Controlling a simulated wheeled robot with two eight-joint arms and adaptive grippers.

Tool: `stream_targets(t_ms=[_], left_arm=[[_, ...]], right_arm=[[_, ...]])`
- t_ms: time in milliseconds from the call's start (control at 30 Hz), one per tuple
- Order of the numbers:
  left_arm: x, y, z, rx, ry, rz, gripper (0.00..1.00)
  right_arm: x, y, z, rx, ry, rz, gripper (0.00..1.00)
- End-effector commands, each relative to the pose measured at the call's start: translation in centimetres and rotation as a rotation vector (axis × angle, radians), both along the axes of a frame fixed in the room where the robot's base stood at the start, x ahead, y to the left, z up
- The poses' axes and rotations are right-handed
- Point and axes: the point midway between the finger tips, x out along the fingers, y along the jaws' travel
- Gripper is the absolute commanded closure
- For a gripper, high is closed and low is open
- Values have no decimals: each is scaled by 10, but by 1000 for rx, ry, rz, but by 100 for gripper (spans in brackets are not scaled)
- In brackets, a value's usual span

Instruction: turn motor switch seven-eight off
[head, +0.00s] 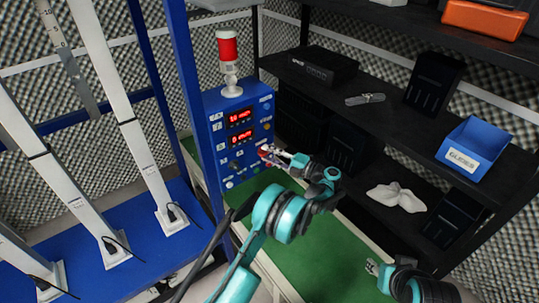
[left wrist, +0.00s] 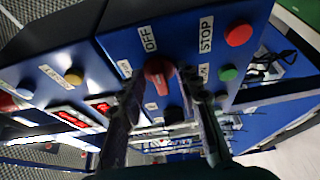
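The blue control box (head: 240,135) stands left of centre in the head view, with two red displays and several buttons and knobs. In the left wrist view, a red rotary switch (left wrist: 158,70) sits below an OFF label (left wrist: 147,39). My left gripper (head: 268,155) is at the box's lower right front. In the left wrist view its fingers stand apart, one on each side of the red switch; I cannot tell whether they touch it. The switch's number label is not readable. My right gripper (head: 373,267) is at the lower right, away from the box; its finger opening is unclear.
A red and white signal lamp (head: 228,62) stands on the box. A red button (left wrist: 238,35) by a STOP label and a green button (left wrist: 228,73) are close to the switch. A dark shelf (head: 400,130) with a blue bin (head: 474,147) is at right.

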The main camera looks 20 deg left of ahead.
Motion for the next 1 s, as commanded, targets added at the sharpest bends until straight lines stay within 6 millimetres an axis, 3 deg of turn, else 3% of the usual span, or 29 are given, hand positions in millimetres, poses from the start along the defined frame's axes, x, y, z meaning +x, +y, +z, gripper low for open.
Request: stream_targets(t_ms=[333, 733, 1000], left_arm=[[-3, -11, 0, 0, -1, 0, 67], [-24, -91, -1, 0, 0, -3, 67], [-32, -115, -1, 0, 0, 1, 67]], right_arm=[[0, 0, 0, 0, 0, 0, 60], [0, 0, 0, 0, 0, 0, 60], [0, 0, 0, 0, 0, 0, 60]])
